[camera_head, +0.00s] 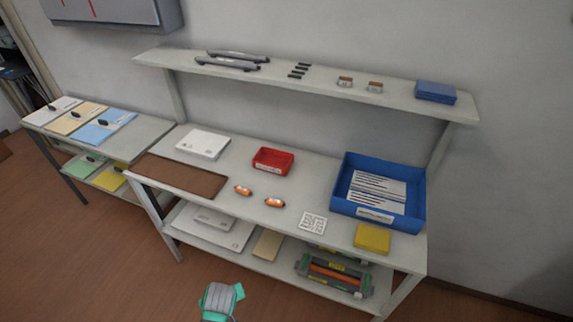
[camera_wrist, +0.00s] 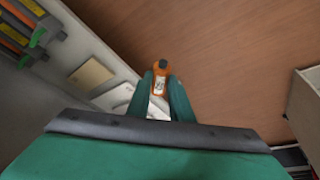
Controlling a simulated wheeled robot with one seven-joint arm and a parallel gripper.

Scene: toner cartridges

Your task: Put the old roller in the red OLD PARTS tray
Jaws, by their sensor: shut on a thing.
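My gripper (camera_wrist: 161,82) is shut on a small orange part with a white label and a dark round end, apparently the old roller (camera_wrist: 161,68). The label is too small to read. In the head view, my wrist (camera_head: 221,299) is low in front of the bench, over the floor; the fingers and the held part are hidden there. The red tray (camera_head: 266,168) stands empty near the back middle of the bench top, well above and beyond my gripper. Two similar orange parts, one at left (camera_head: 243,190) and one at right (camera_head: 274,203), lie in front of the tray.
A white box (camera_head: 203,144), brown mat (camera_head: 180,176), blue bin (camera_head: 378,213) with papers, and yellow block (camera_head: 372,238) share the bench top (camera_head: 225,172). An upper shelf (camera_head: 300,82) overhangs its back. The toner cartridge (camera_head: 333,274) lies on the lower shelf. The floor (camera_head: 120,270) is clear.

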